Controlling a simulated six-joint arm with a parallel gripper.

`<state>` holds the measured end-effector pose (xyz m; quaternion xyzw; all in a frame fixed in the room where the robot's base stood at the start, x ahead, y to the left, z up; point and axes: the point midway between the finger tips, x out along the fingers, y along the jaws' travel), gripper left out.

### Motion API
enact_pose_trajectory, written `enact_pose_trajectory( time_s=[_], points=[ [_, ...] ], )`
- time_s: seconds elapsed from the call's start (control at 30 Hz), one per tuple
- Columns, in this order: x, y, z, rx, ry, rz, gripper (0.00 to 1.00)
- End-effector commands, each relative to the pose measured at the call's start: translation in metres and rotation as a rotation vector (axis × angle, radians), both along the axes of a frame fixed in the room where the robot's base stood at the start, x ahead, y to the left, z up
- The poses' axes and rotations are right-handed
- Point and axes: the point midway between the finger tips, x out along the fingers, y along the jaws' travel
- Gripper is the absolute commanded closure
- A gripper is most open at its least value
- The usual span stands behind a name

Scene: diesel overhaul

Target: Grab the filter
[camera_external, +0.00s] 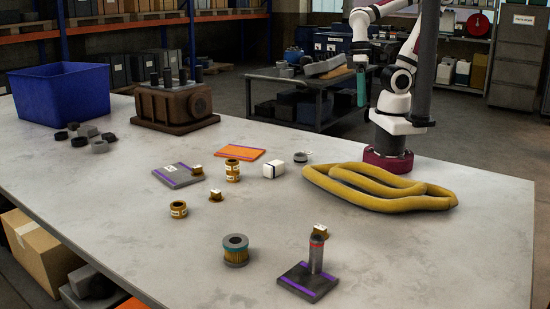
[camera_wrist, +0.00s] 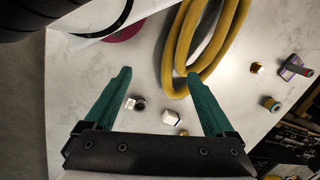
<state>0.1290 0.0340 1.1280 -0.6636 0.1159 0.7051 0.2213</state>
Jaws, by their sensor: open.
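The filter (camera_external: 235,250) stands upright on the table near the front middle, a short cylinder with a grey-teal rim, an open top and yellowish pleated sides. It also shows near the right edge of the wrist view (camera_wrist: 268,103). My gripper (camera_wrist: 159,75) has its two teal fingers wide apart with nothing between them. In the outside view my gripper (camera_external: 361,85) hangs high near my base, at the far side of the table, well away from the filter and above it.
A yellow hose coil (camera_external: 380,187) lies in front of my base. A grey post on a dark pad (camera_external: 308,281) stands right of the filter. Gold rings (camera_external: 178,209), a white block (camera_external: 273,170) and an engine block (camera_external: 175,105) lie farther back. The front-left tabletop is clear.

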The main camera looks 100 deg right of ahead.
Motion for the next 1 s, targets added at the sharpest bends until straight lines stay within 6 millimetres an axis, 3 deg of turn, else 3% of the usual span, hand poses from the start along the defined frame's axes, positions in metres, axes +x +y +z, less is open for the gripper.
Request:
enact_pose_trajectory(
  time_s=[0.23, 0.3, 0.37, 0.47, 0.5, 0.6, 0.7, 0.83, 0.9, 1.0],
  points=[
    [0.0, 0.0, 0.0, 0.0, 0.0, 0.001, 0.0],
    [0.01, 0.0, -0.002, -0.007, -0.019, 0.022, 0.0],
    [0.035, 0.002, -0.008, -0.027, -0.072, 0.079, 0.0],
    [0.112, 0.022, -0.029, -0.066, -0.252, 0.236, 0.0],
    [0.148, 0.038, -0.04, -0.078, -0.348, 0.304, 0.0],
    [0.225, 0.093, -0.066, -0.091, -0.596, 0.459, 0.0],
    [0.274, 0.159, -0.093, -0.085, -0.846, 0.6, 0.0],
    [0.292, 0.233, -0.121, -0.06, -1.117, 0.75, 0.0],
    [0.289, 0.258, -0.131, -0.047, -1.216, 0.808, 0.0],
    [0.283, 0.277, -0.137, -0.033, -1.299, 0.855, 0.0]
  ],
)
